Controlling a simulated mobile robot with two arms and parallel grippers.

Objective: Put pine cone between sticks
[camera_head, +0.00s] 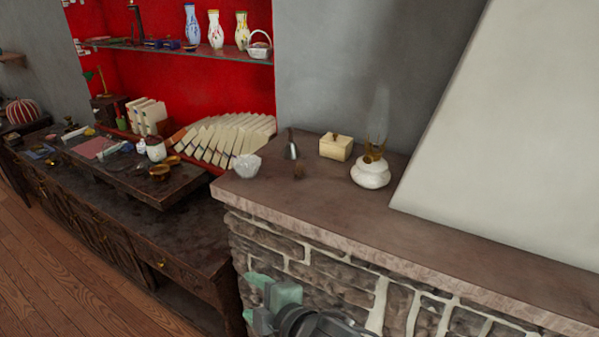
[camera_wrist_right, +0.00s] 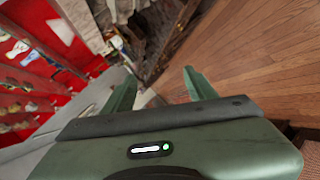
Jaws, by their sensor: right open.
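I cannot make out sticks clearly in either view. My right gripper (camera_head: 258,297) is low in front of the stone fireplace wall, below the mantel edge and apart from the pine cone. In the right wrist view its two green fingers (camera_wrist_right: 160,76) are spread with nothing between them. The pine cone cannot be made out in that view. My left gripper is not in view.
A dark cabinet (camera_head: 170,230) stands left. The mantel's front strip is clear.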

